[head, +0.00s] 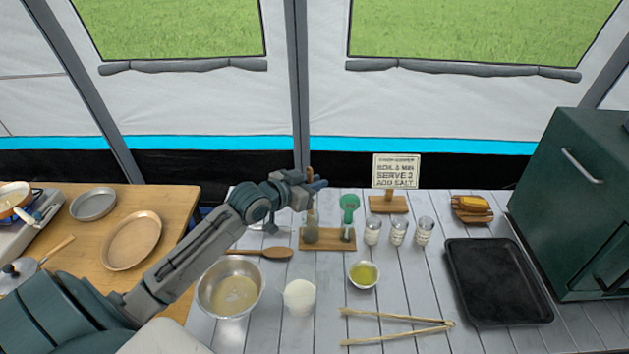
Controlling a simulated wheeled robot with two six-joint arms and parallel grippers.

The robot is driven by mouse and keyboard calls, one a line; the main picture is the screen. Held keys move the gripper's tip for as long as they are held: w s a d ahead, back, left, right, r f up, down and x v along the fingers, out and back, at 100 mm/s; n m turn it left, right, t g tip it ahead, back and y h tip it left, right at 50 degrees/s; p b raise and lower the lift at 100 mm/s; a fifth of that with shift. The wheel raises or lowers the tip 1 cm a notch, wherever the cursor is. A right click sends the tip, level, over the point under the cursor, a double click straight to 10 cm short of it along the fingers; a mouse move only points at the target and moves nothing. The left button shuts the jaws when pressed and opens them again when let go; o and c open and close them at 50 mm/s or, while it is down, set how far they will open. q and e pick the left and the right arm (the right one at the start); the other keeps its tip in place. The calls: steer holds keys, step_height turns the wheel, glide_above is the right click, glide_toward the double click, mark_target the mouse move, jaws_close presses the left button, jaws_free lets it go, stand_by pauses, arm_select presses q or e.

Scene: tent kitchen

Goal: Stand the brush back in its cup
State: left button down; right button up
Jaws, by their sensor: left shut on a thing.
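My left gripper (313,185) is at the back middle of the grey table, shut on the brush. The brush (309,173) is roughly upright; its wooden end shows above the fingers, and the fingers hide its middle. Directly below the gripper, a greenish see-through cup (311,233) stands at the left of a small wooden board (329,243). I cannot tell whether the brush's lower end is inside the cup or just above it. My right gripper is not in view.
A green-headed utensil (349,203) stands on the board's right side, close by. Several shakers (397,232) and a sign (396,171) are to the right. A wooden spoon (272,253), steel bowl (231,287), oil bowl (363,275), tongs (398,318) and black tray (497,281) surround the board.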

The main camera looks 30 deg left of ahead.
arm_select(q)
steer(key=c, duration=1.3)
jaws_free()
steer(key=shift+s, duration=0.1)
steer(key=shift+s+a+r, duration=0.1)
steer(key=shift+s+a, duration=0.1)
steer(key=shift+s, duration=0.4)
steer(key=p+v, duration=0.3)
steer(key=v, duration=0.6)
steer(key=shift+s, duration=0.2)
